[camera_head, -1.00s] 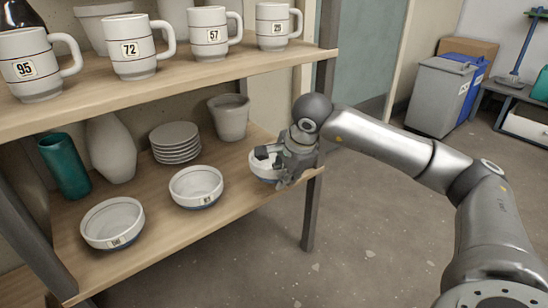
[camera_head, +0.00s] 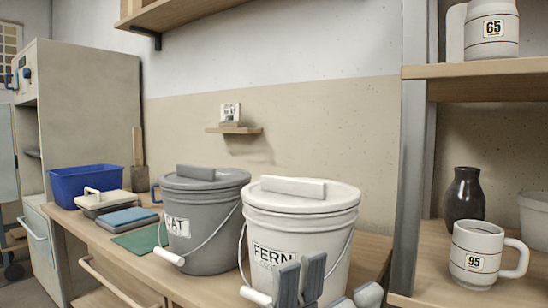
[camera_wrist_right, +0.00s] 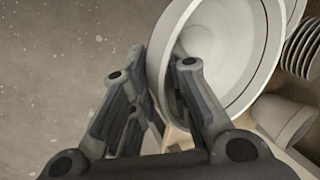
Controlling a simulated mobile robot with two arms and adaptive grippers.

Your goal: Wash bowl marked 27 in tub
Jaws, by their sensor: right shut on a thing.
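A white bowl (camera_wrist_right: 230,60) shows large and tilted in the right wrist view. My right gripper (camera_wrist_right: 160,62) is shut on its rim, one finger on each side of the wall. No number on the bowl shows. A blue tub (camera_head: 88,183) stands at the far left end of the wooden bench in the head view. My left gripper (camera_head: 300,278) is at the bottom of the head view, in front of the bucket marked FERN; its fingers are partly cut off and their gap is unclear. The right gripper is outside the head view.
A grey lidded bucket marked OAT (camera_head: 190,215) and a white lidded one marked FERN (camera_head: 298,230) stand on the bench (camera_head: 120,268). A lidded tray (camera_head: 102,203) and folded cloths lie beside the tub. The mug shelf is at right. Stacked plates (camera_wrist_right: 302,45) are near the bowl.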

